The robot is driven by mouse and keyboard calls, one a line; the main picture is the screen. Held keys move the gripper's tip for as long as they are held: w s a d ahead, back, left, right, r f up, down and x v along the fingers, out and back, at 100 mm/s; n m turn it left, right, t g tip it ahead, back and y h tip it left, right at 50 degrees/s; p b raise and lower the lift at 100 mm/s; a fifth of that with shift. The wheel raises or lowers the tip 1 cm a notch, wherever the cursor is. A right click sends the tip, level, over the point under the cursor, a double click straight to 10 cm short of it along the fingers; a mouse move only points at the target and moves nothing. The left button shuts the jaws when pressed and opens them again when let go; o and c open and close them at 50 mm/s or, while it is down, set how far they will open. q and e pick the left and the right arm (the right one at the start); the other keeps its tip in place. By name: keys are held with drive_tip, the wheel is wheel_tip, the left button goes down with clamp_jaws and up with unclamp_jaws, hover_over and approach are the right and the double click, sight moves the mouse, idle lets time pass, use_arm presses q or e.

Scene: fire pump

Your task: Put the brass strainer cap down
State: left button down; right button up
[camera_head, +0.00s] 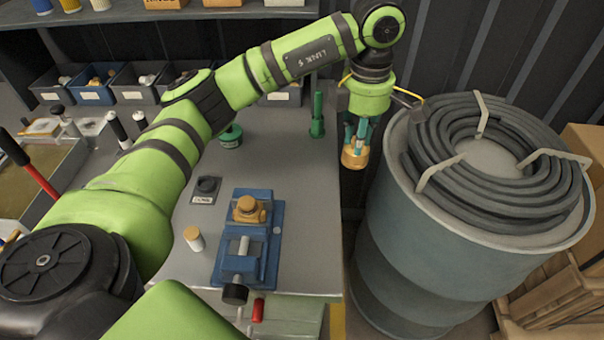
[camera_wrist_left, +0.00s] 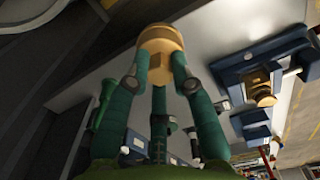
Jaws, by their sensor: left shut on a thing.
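The brass strainer cap (camera_head: 355,154) is a gold-coloured round piece held in the fingertips of my left gripper (camera_head: 357,137). In the head view it hangs near the right edge of the grey workbench (camera_head: 300,215), close to the drum. In the left wrist view the cap (camera_wrist_left: 161,44) sits between the green fingers of the left gripper (camera_wrist_left: 160,75), which are closed around it. A blue vise (camera_head: 248,240) on the bench holds another brass fitting (camera_head: 248,209); both also show at the right of the left wrist view. My right gripper is not in view.
A blue-grey drum (camera_head: 400,250) with a coiled black hose (camera_head: 500,160) on top stands right of the bench. Parts bins (camera_head: 140,85) line the back. Bench right of the vise is clear.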

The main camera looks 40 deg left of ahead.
use_arm(q)
drive_tip(key=n, duration=0.1)
drive_tip(key=w+n, duration=0.1)
drive_tip(key=shift+r+n, duration=0.25)
drive_tip(key=shift+n, duration=0.05)
drive_tip(key=n, duration=0.3)
drive_tip(key=shift+w+a+r, duration=0.25)
drive_tip(key=shift+w+a, duration=0.05)
drive_tip(key=shift+n, duration=0.3)
drive_tip(key=shift+a+f, duration=0.15)
drive_tip(key=shift+a, duration=0.2)
drive_tip(key=s+a+f+p, duration=0.1)
drive_tip(key=a+f, duration=0.2)
drive_tip(key=s+a+f+p, duration=0.1)
drive_tip(key=a+f, duration=0.2)
drive_tip(key=a, duration=0.1)
drive_tip(key=s+a+f+p, duration=0.1)
drive_tip(key=a+f+p, duration=0.1)
drive_tip(key=a+f, duration=0.1)
drive_tip(key=shift+s+a+f, duration=0.2)
drive_tip(key=shift+s+f, duration=0.05)
drive_tip(key=shift+f, duration=0.5)
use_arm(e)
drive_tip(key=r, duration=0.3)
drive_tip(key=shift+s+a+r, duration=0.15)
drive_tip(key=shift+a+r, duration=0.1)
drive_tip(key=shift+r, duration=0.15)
